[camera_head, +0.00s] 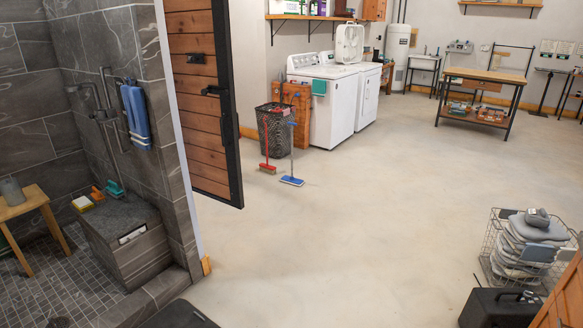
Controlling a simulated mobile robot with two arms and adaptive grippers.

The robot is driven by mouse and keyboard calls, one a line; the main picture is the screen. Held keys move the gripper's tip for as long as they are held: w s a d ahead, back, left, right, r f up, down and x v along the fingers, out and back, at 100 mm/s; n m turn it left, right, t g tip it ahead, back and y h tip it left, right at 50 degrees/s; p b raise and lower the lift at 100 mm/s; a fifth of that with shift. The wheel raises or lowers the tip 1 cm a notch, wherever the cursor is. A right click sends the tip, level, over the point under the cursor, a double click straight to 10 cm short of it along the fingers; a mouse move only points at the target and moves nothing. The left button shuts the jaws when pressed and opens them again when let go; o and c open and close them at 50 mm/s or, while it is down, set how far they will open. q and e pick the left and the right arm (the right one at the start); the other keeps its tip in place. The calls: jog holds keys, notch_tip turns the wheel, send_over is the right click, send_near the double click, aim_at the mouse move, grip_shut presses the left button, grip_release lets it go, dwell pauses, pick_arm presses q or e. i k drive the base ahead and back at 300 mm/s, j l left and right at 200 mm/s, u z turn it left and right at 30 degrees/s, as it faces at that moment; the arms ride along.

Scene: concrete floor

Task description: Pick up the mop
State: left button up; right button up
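The mop, with a flat blue head (291,181) on the floor and a thin upright handle, stands in front of the washing machines. It is just right of a red broom (267,167) and close to a dark mesh basket (273,135). The mop's handle rises along the basket's right side. Whether it touches the basket I cannot tell. Neither of my grippers is in view.
An open wooden door (205,115) stands left of the mop. White washing machines (335,105) are behind it. A wire basket of folded cloths (530,250) and a black case (497,308) sit at the lower right. The concrete floor (350,240) between is clear.

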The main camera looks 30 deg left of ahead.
aim_at(290, 180)
jog(key=i+j+u, duration=0.3)
jog(key=i, duration=0.55)
jog(key=i+u, duration=0.25)
jog(key=i, duration=2.65)
